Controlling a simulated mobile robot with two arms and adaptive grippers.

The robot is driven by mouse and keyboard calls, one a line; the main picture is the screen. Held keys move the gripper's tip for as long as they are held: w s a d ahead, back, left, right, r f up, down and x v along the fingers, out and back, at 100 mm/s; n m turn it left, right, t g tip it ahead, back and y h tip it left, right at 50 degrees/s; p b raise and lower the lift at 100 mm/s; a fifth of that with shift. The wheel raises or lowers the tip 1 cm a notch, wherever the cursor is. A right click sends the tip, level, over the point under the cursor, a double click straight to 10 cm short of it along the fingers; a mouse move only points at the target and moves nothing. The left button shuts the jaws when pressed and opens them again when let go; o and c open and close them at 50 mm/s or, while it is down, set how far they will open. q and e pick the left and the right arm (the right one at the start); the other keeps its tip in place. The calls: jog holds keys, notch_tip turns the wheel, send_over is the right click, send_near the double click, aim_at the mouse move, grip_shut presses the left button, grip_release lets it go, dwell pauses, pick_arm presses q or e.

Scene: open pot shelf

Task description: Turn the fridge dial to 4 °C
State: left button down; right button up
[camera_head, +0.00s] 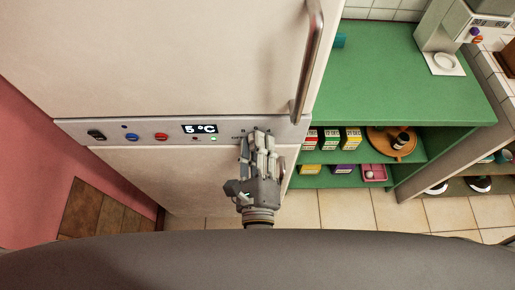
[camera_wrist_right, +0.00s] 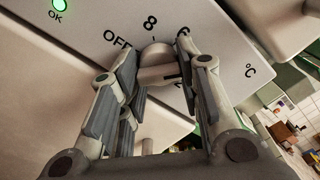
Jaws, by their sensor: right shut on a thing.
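The fridge (camera_head: 170,60) has a grey control strip with a display (camera_head: 200,129) reading 5 °C. The dial (camera_wrist_right: 158,65) is a round pale knob, seen in the right wrist view, with OFF, 8 and another partly covered mark printed around it. My right gripper (camera_head: 258,138) is at the right end of the strip, and it hides the dial in the head view. In the right wrist view its fingers (camera_wrist_right: 160,75) are on both sides of the knob, shut on it. My left gripper is not in view.
Blue (camera_head: 132,137) and red (camera_head: 161,137) knobs and a black switch (camera_head: 96,135) sit further left on the strip. A vertical fridge handle (camera_head: 308,65) rises just above my right gripper. A green shelf (camera_head: 410,75) with boxes stands at right.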

jog(key=shift+m+b, duration=0.4)
jog(key=shift+m, duration=0.4)
jog(key=o, duration=1)
jog(key=shift+s, duration=0.1)
jog(key=s, duration=0.7)
jog(key=shift+s, duration=0.15)
jog(key=shift+f, duration=0.1)
